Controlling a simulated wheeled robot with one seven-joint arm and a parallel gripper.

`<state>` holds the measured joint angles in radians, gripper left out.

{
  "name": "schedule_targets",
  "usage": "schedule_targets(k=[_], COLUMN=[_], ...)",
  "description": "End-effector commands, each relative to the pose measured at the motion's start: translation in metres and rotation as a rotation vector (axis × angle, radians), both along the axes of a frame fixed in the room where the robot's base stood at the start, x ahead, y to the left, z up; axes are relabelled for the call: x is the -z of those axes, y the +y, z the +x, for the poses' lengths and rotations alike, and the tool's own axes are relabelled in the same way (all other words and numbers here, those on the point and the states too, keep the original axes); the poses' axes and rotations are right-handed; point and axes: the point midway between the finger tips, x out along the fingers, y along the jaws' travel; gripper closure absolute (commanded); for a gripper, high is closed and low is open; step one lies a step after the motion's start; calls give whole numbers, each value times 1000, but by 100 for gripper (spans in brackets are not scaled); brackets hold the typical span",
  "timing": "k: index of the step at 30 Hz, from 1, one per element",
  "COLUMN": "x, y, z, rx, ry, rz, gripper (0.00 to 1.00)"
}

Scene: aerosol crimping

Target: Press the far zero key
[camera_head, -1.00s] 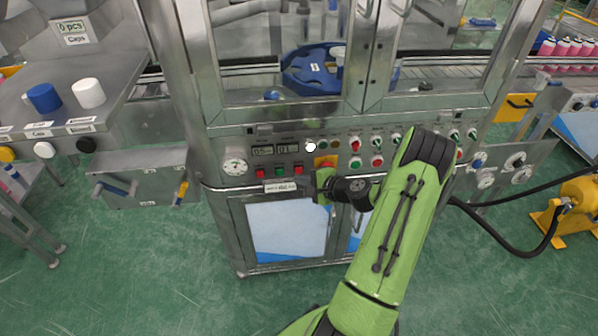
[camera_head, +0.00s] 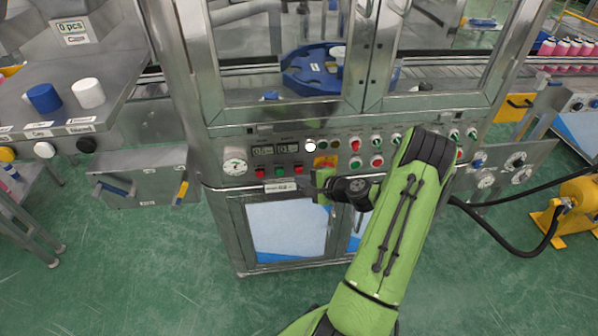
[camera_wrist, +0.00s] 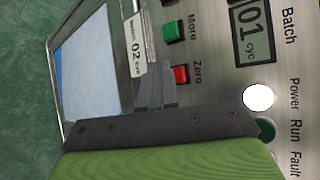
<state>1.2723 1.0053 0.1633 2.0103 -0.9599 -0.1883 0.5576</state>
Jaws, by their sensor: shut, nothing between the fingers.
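In the head view this red key (camera_head: 299,169) is just left of my gripper (camera_head: 318,182). Another red key (camera_head: 260,173) sits farther left, under the left display (camera_head: 262,151). My gripper's shut, empty fingers (camera_wrist: 155,94) show in the wrist view close to the Zero key, on its lower left. They do not visibly cover it. Contact with the panel cannot be told.
A red button on a yellow plate (camera_head: 326,161) sits just above my gripper. A white lamp (camera_head: 310,146) and several knobs lie around it on the panel. A sign reading 02 cyc (camera_wrist: 137,50) is beside my fingers. Glass doors are above; green floor is in front.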

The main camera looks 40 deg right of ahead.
Motion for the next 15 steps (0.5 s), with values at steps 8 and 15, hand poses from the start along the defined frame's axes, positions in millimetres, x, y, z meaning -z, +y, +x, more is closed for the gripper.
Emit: schedule_targets(k=[8,15], x=[0,-1], y=[0,-4], z=[0,6], rx=[0,0], ry=[0,0], rz=[0,-1], gripper=[100,100])
